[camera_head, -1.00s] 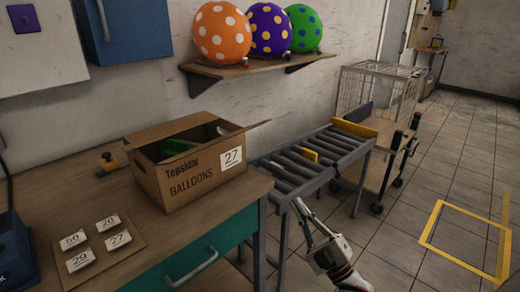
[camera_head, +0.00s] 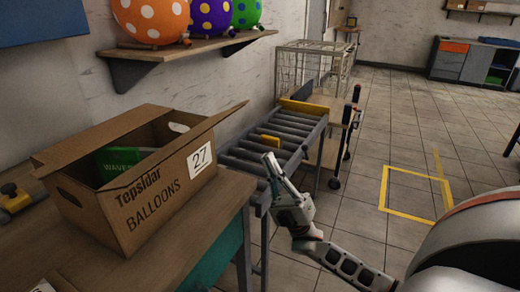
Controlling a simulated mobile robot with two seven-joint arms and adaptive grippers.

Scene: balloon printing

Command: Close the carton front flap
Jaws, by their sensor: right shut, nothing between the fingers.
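The cardboard carton (camera_head: 150,215) stands upright on the workbench, marked "Tepsidar BALLOONS" with a white "27" label (camera_head: 199,161). Its top is open and a green packet (camera_head: 112,161) shows inside. A flap (camera_head: 95,136) also slopes at the left side. My right gripper (camera_head: 271,165) is shut and empty, right of the carton and apart from it, in front of the roller conveyor. My left gripper is not in view.
A wire cage cart (camera_head: 310,75) stands beyond. The wall shelf (camera_head: 170,52) holds balloons. The floor at right is free, with a yellow marked square (camera_head: 410,193).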

